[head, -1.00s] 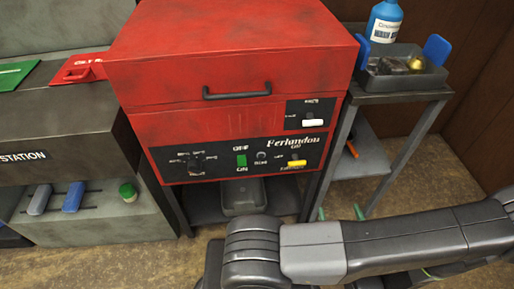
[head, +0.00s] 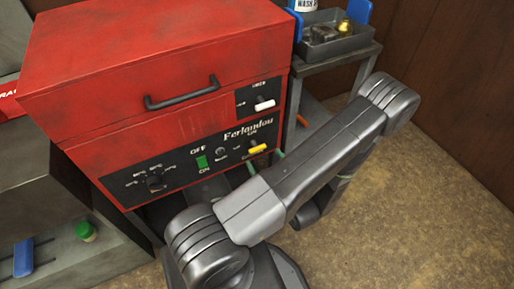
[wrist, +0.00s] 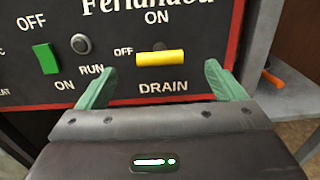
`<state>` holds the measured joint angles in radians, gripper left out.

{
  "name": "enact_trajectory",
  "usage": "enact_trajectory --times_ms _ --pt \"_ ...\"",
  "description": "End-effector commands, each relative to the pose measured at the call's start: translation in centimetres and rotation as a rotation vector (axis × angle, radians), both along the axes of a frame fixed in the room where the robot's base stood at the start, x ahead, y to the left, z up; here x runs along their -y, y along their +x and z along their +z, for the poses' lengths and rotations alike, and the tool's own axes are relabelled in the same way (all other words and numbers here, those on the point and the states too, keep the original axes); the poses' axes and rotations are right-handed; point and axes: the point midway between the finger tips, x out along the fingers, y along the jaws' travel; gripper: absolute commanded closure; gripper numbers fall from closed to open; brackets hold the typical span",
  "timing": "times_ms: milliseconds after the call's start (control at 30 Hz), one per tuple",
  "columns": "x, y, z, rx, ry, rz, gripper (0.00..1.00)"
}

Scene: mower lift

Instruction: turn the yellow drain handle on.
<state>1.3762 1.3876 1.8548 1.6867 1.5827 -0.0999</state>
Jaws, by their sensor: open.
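The yellow drain handle (head: 258,149) is on the black control panel of the red machine (head: 160,70), at the panel's lower right. In the wrist view the yellow handle (wrist: 160,58) lies level, above the word DRAIN, with OFF at its left and ON above it. My gripper (wrist: 158,80) is open, with its two green fingers left and right of the handle and a little below it in the picture. The fingers look apart from the handle and nothing is between them. In the head view my arm hides most of the gripper.
A green switch (wrist: 46,58) and a round RUN button (wrist: 81,43) sit left of the handle. A white handle (head: 265,104) is higher on the panel. A grey side table (head: 340,60) with a tray (head: 325,38) stands right of the machine. The floor at right is clear.

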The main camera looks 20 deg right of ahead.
Motion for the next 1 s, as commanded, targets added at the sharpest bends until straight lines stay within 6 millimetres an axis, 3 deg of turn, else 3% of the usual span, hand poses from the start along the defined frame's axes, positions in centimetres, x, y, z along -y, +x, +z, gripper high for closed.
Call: enact_trajectory --times_ms 400,867,1000 --pt "-0.5 5.4 0.0 0.0 -0.001 0.002 0.1" --pt "-0.5 6.3 0.0 0.0 0.0 0.0 0.1" --pt "-0.5 6.3 0.0 0.0 0.0 0.0 0.36"
